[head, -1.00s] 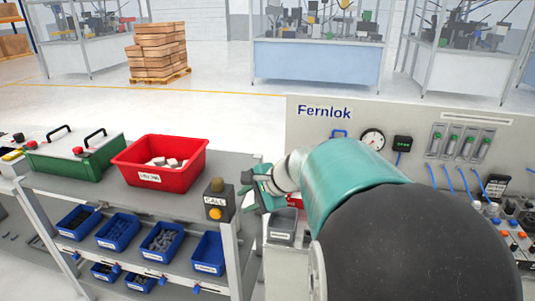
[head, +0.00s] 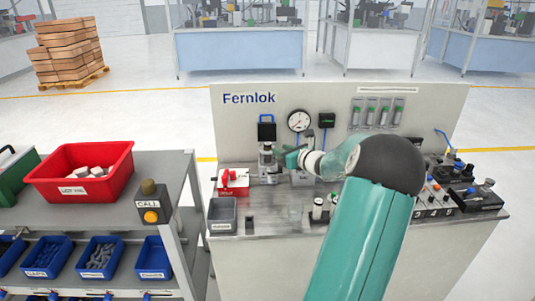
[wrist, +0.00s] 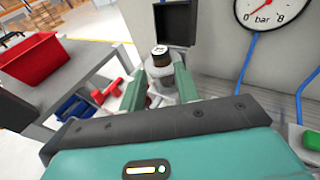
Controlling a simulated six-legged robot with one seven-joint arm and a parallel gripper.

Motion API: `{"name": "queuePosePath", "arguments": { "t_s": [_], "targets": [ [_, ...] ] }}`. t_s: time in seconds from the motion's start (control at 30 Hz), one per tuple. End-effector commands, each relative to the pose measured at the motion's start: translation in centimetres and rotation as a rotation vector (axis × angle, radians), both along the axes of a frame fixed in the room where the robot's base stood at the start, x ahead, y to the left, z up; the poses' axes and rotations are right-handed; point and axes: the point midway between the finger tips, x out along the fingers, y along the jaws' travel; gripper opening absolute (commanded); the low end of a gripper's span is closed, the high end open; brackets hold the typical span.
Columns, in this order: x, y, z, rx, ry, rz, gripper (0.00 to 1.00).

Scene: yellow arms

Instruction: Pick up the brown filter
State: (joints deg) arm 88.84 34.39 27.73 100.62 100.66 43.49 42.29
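A small upright cylinder with a brown upper part and a pale mark on top, which looks like the brown filter (wrist: 160,61), sits on a grey metal body in the wrist view. In the head view this metal unit (head: 267,160) stands on the bench beside the Fernlok panel. My gripper (wrist: 157,80) is open, its two green fingers apart on either side of the line to the filter. The filter shows between and beyond the fingertips; I cannot tell whether they touch it. In the head view my gripper (head: 291,158) is just right of the unit.
A black box-like piece (wrist: 175,23) stands close behind the filter. The gauge (head: 299,121) is on the panel. The cart with the red bin (head: 82,172) stands left, across a gap.

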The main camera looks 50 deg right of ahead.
Motion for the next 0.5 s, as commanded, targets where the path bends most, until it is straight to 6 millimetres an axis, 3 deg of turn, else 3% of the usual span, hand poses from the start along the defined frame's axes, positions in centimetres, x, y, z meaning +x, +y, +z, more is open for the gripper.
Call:
{"name": "queuePosePath", "arguments": {
  "t_s": [0.1, 0.5],
  "targets": [
    [2.3, -0.4, -0.5, 0.002, 0.000, 0.004, 0.32],
    [6.3, -1.7, -1.3, 0.001, 0.000, 0.003, 0.32]
  ]
}}
